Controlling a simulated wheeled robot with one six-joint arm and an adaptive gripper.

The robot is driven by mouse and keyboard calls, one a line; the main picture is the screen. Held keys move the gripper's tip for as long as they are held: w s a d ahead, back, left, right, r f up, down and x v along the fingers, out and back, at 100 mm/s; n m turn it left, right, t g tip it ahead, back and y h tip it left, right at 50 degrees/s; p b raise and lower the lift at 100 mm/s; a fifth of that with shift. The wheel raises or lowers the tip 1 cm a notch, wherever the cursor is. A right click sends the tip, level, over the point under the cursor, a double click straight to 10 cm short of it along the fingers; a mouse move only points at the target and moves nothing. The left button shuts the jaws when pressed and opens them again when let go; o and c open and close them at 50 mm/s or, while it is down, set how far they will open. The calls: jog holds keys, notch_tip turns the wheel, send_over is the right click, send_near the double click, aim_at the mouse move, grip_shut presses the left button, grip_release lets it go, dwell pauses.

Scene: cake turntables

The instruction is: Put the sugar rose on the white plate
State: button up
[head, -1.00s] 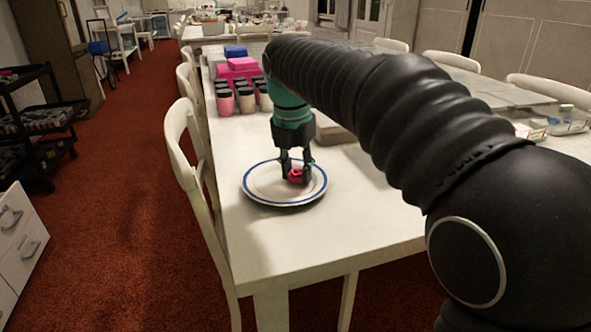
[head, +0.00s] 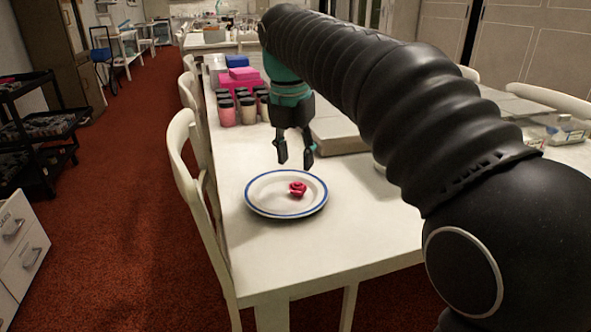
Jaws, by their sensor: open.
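The sugar rose (head: 298,189) is a small pinkish-red flower. It lies on the white plate (head: 268,207), a little right of the plate's middle. The plate has a blue rim and sits near the front left part of the table. My gripper (head: 296,162) is open and empty. It points down above the far part of the plate, apart from the rose.
The white table (head: 345,230) is clear in front of and to the right of the plate. Several dark-lidded jars (head: 248,110), pink and blue boxes (head: 240,78) and a flat beige box (head: 340,136) stand behind. A white chair (head: 190,165) is at the left edge.

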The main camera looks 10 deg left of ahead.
jog(key=r, duration=0.3)
jog(key=r+p, duration=0.1)
jog(key=r, duration=0.1)
jog(key=shift+s, duration=0.35)
jog(key=s+d+f+m+t, duration=0.15)
jog(key=s+d+m, duration=0.25)
jog(key=d+m, duration=0.5)
jog(key=s+d+f+m, duration=0.3)
jog(key=d+m, duration=0.4)
jog(key=d, duration=0.3)
jog(key=s+d+f+m+t, duration=0.2)
jog(key=s+d+f+m, duration=0.9)
jog(key=m, duration=0.6)
notch_tip(320, 180, down, 4)
jog(key=shift+s+r, duration=0.25)
jog(key=shift+s, duration=1)
